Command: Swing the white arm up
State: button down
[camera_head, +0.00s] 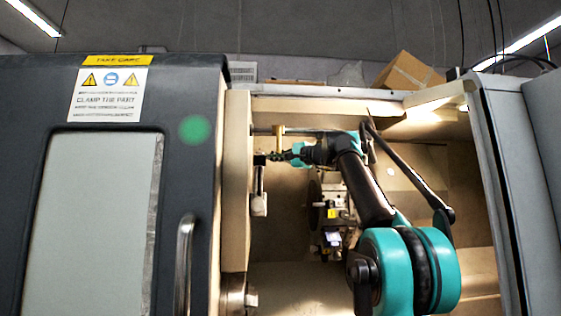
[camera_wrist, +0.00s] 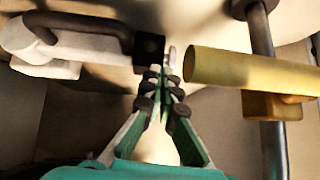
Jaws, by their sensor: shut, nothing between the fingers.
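The white arm (camera_head: 259,206) hangs down just inside the left edge of the machine opening, below a small black block. In the wrist view the white arm (camera_wrist: 85,47) lies at the upper left, with a dark bar along it that ends at the black block (camera_wrist: 148,48). My gripper (camera_head: 270,156) is inside the opening, close to the right of the block. In the wrist view my gripper (camera_wrist: 160,78) is shut and empty, its fingertips beside or just below the block. I cannot tell whether they touch it.
A yellow cylinder (camera_wrist: 220,67) is close to the right of my fingertips; it shows as a yellow post (camera_head: 279,138) in the head view. A metal rod (camera_wrist: 262,40) stands beyond it. The grey door (camera_head: 190,90) is left, a grey panel (camera_head: 510,170) right. Machine parts (camera_head: 331,212) sit deeper inside.

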jog(key=shift+a+r, duration=0.1)
jog(key=shift+a, duration=0.3)
jog(key=v, duration=1.2)
jog(key=shift+f, duration=0.2)
jog(key=s+a+f+n+g+h, duration=0.1)
jog(key=s+f+n+g+h, duration=0.1)
jog(key=f, duration=1.2)
jog(key=s+a+f+n+g+h, duration=0.1)
jog(key=s+a+f+n+g, duration=0.15)
jog(key=f, duration=1.25)
jog(key=s+a+f+n+g+h, duration=0.1)
jog(key=s+f+g+h, duration=0.15)
jog(key=f, duration=1.15)
jog(key=s+d+f+n+h, duration=0.1)
jog(key=s+d+f+h, duration=0.1)
jog(key=s+f, duration=0.6)
jog(key=s+d+f+n+g+h, duration=0.1)
jog(key=s+d+f+n+h, duration=0.1)
jog(key=s+f, duration=0.6)
jog(key=s+d+f+n+g+h, duration=0.1)
jog(key=s+d+f+h, duration=0.2)
jog(key=f, duration=1.5)
jog(key=s+d, duration=0.2)
jog(key=s, duration=0.3)
jog(key=shift+s+d+f+h, duration=0.25)
jog(key=shift+f+h, duration=0.1)
